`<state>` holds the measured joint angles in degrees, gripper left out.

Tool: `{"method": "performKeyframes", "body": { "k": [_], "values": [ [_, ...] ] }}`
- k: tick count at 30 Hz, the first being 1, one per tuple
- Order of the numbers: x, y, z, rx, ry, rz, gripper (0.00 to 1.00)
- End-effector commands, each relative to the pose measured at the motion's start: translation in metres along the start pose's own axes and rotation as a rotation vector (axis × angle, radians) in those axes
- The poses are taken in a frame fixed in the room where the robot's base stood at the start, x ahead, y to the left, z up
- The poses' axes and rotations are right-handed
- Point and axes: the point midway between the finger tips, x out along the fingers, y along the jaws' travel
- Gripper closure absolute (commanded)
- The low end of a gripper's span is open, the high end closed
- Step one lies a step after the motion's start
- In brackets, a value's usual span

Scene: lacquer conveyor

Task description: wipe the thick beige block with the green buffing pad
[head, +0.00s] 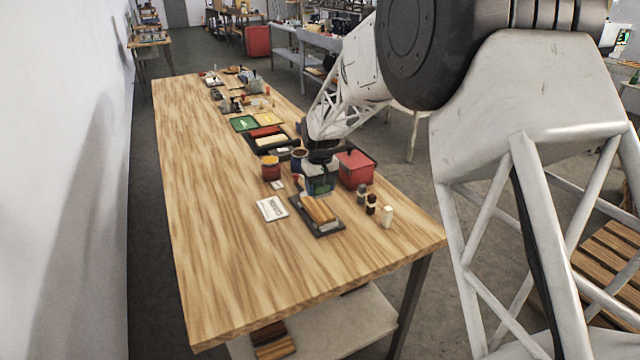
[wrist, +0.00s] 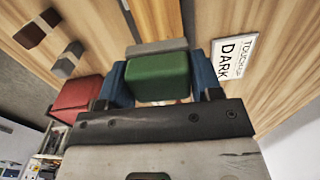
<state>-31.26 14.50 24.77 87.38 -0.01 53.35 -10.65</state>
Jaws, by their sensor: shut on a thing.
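My gripper (wrist: 160,84) is shut on the green buffing pad (wrist: 158,78), which sits between its two blue fingers in the wrist view. In the head view the pad (head: 319,185) shows small and dark below my wrist, just behind a dark tray (head: 328,234). A tan block (head: 319,209), which looks like the thick beige block, lies in that tray. In the wrist view a grey piece shows just beyond the pad; I cannot tell if it is part of the pad. Whether the pad touches the block cannot be told.
The table's near left is clear.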

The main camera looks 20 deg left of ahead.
Motion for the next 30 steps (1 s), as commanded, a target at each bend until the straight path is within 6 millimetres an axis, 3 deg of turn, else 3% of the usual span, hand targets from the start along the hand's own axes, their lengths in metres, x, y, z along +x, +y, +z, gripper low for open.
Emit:
{"method": "performKeyframes", "body": {
  "k": [20, 30],
  "values": [
    [0.066, 0.000, 0.000, 0.000, -0.002, 0.000, 0.63],
    [0.064, -0.001, -0.029, 0.000, 0.001, 0.000, 0.63]
  ]
}}
